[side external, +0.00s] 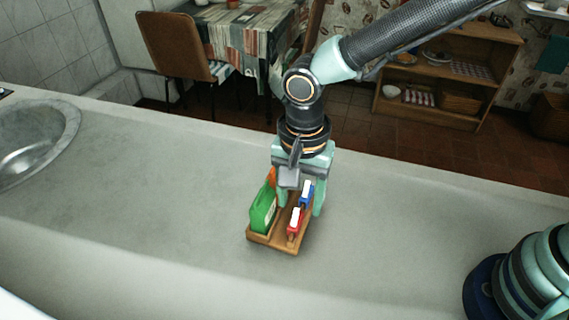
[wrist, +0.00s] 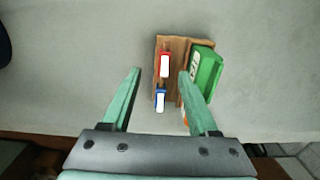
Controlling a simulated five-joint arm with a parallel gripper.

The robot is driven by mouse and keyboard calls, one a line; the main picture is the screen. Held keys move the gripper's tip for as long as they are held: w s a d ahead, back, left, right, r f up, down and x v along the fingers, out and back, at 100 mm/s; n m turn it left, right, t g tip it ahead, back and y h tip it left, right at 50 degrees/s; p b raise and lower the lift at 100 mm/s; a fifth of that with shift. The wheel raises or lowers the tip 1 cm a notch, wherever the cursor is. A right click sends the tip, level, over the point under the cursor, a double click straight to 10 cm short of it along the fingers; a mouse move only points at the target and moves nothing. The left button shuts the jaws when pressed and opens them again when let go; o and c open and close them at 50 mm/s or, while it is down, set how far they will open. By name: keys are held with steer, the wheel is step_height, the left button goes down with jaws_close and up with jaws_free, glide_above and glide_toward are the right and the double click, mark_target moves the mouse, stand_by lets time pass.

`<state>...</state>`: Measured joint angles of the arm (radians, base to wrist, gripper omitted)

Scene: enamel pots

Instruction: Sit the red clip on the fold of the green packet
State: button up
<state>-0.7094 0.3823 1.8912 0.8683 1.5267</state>
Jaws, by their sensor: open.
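The red clip (side external: 294,224), red with a white part, stands on a small wooden tray (side external: 261,240) at the end nearer the side camera. In the wrist view the red clip (wrist: 164,66) shows ahead, between the lines of the fingers. The green packet (side external: 262,212) stands upright along the tray's left side; in the wrist view the packet (wrist: 206,72) is right of the clip, partly behind a finger. My gripper (side external: 301,209) is open and empty above the tray. In the wrist view its fingers (wrist: 160,74) are spread wide. Nothing sits between them in grip.
A blue clip (side external: 306,192) with a white part stands behind the red one, also in the wrist view (wrist: 160,99). An orange thing (side external: 271,177) shows behind the green packet. A sink (side external: 35,140) is far left. The grey counter around the tray is clear.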

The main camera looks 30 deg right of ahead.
mark_target(295, 217)
steer(key=shift+w+a+f, duration=0.1)
steer(key=shift+a+f, duration=0.05)
steer(key=shift+f, duration=1.35)
steer(key=shift+w+a+f, duration=0.1)
steer(key=shift+a+f, duration=0.05)
steer(key=shift+f, duration=1.35)
jaws_close()
